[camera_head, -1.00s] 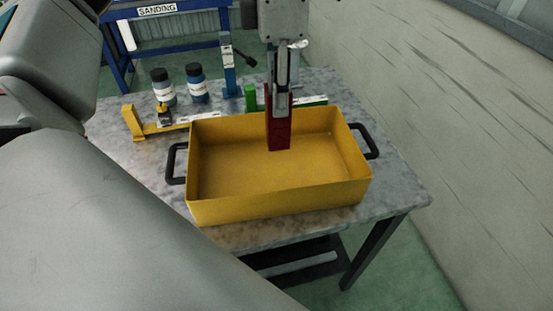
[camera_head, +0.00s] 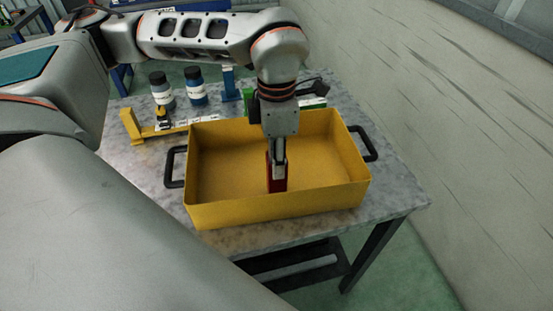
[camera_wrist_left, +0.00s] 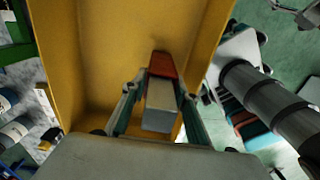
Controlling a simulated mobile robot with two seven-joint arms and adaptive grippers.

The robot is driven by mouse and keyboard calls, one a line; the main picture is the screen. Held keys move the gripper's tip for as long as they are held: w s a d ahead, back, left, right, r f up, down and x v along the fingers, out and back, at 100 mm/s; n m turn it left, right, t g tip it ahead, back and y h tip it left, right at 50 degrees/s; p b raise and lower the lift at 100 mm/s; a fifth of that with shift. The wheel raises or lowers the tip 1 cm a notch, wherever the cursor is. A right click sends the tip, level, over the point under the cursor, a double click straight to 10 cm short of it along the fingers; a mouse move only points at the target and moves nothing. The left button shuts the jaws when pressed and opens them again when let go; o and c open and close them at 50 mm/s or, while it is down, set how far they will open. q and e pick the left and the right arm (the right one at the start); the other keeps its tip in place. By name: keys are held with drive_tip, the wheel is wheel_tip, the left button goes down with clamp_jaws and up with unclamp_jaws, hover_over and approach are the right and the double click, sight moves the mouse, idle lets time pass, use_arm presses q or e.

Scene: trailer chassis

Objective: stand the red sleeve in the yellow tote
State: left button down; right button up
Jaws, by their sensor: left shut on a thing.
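The red sleeve (camera_head: 277,186) is upright inside the yellow tote (camera_head: 225,210), right of its middle and near the front wall. My left gripper (camera_head: 278,168) points down into the tote, shut on the sleeve's upper part. I cannot tell whether the sleeve's bottom touches the tote floor. In the left wrist view the red of the sleeve (camera_wrist_left: 162,65) shows beyond a pale grey block between the two fingers (camera_wrist_left: 158,108), with the tote's yellow wall (camera_wrist_left: 215,30) around it. My right gripper is not seen.
The tote stands on a grey stone-like table (camera_head: 405,195), with black handles at both ends. Two dark-capped bottles (camera_head: 195,88) and a yellow bracket (camera_head: 135,127) stand behind it. Green parts are partly hidden behind my arm. A pale wall (camera_head: 450,120) runs along the right.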

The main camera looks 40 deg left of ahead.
use_arm(q)
drive_tip(key=shift+f, duration=0.3)
drive_tip(key=shift+f, duration=0.2)
drive_tip(key=c, duration=1.6)
unclamp_jaws()
drive_tip(key=shift+r, duration=0.1)
wheel_tip(320, 180, up, 12)
drive_tip(key=shift+r, duration=0.15)
